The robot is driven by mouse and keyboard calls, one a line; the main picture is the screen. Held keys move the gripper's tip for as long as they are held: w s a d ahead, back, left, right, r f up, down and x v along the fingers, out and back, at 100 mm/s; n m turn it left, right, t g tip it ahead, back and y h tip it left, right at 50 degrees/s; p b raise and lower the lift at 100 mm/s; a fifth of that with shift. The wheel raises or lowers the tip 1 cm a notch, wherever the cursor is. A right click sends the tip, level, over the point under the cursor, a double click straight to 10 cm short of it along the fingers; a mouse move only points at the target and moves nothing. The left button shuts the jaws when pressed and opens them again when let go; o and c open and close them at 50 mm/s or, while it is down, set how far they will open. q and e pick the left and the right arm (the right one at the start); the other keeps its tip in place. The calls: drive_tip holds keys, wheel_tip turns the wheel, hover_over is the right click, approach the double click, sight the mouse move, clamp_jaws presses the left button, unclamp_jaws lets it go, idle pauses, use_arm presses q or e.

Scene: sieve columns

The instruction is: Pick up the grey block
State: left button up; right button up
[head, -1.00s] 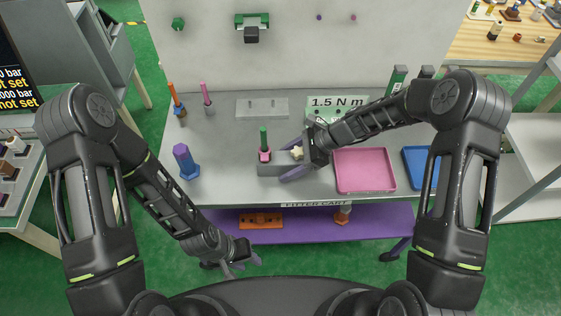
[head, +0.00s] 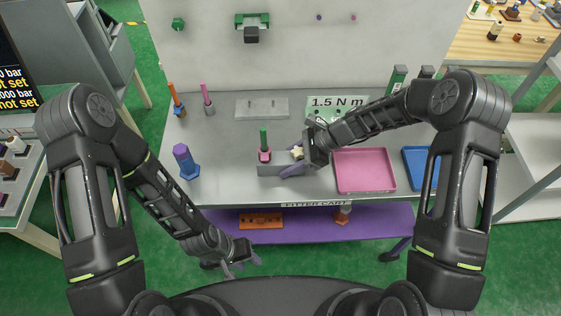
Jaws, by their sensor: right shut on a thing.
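The grey block (head: 268,170) lies near the front edge of the worktop. A pink piece (head: 264,155) with a green peg (head: 263,137) stands on its left part, and a cream star-shaped piece (head: 297,152) is at its right part. My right gripper (head: 289,166) comes in from the right and is shut on the block's right end, which its fingers partly hide. The block still appears to be at worktop level. My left gripper (head: 240,267) is low in front of the cart, away from the block, with its fingers apart and empty.
A pink tray (head: 364,171) and a blue tray (head: 412,168) lie to the right. A grey plate (head: 262,107) lies behind the block.

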sight(280, 157)
clamp_jaws()
wheel_tip(280, 157, up, 10)
drive_tip(key=shift+r, duration=0.1)
idle(0.4)
idle(0.5)
idle(0.3)
drive_tip(key=shift+f+b, duration=1.7)
drive_tip(key=shift+f, duration=0.85)
drive_tip(key=shift+f+b, duration=1.65)
drive_tip(key=shift+f, duration=0.7)
drive_tip(key=shift+f, duration=0.25)
